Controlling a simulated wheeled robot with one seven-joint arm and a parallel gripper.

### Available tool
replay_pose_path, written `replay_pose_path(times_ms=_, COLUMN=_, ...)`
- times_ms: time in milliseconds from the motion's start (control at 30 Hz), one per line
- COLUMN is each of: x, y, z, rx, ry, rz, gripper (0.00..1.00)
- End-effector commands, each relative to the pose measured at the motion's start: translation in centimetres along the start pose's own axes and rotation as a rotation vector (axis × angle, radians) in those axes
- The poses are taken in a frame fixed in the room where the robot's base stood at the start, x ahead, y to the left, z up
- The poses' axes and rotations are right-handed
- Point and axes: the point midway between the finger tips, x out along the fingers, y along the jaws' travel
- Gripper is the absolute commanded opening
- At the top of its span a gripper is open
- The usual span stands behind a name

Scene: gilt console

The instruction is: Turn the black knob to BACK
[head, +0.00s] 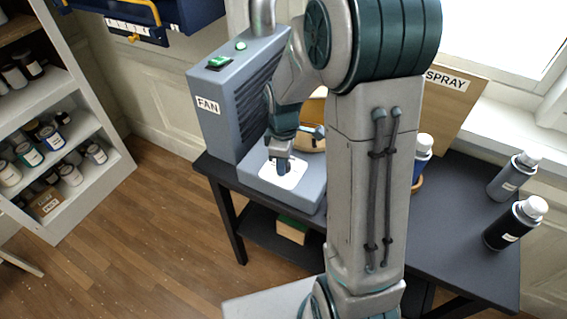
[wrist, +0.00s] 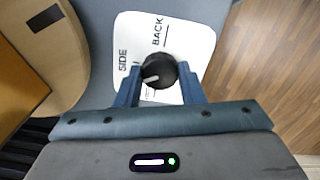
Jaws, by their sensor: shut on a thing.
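The black knob (wrist: 158,70) sits on a white label plate (wrist: 195,45) marked SIDE and BACK in the wrist view. Its white pointer line is on the lower left of its face, toward the side of the SIDE word and away from BACK. My gripper (wrist: 160,82) is shut on the knob, one finger on each side. In the head view my gripper (head: 280,166) reaches down onto the white plate (head: 290,180) on the low grey base of the fan unit (head: 222,112). The knob is mostly hidden there. Lettering below the knob is partly covered.
The fan unit stands on a dark table (head: 460,225). A wooden SPRAY board (head: 452,105) and spray bottles, including a black one (head: 512,226), stand to the right. A round tan wooden item (wrist: 60,60) is left of the plate. A shelf (head: 60,150) of jars is at far left.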

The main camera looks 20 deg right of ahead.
Motion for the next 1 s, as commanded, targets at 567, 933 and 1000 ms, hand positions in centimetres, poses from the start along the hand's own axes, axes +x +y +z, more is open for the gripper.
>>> replay_pose_path(times_ms=567, x=0.08, y=0.11, z=-0.04, rx=0.548, ry=0.002, rz=0.003, gripper=0.12)
replay_pose_path(times_ms=933, x=-0.01, y=0.13, z=-0.06, rx=0.899, ry=0.004, rz=0.003, gripper=0.12)
replay_pose_path(times_ms=1000, x=-0.01, y=0.12, z=-0.08, rx=0.965, ry=0.004, rz=0.003, gripper=0.12)
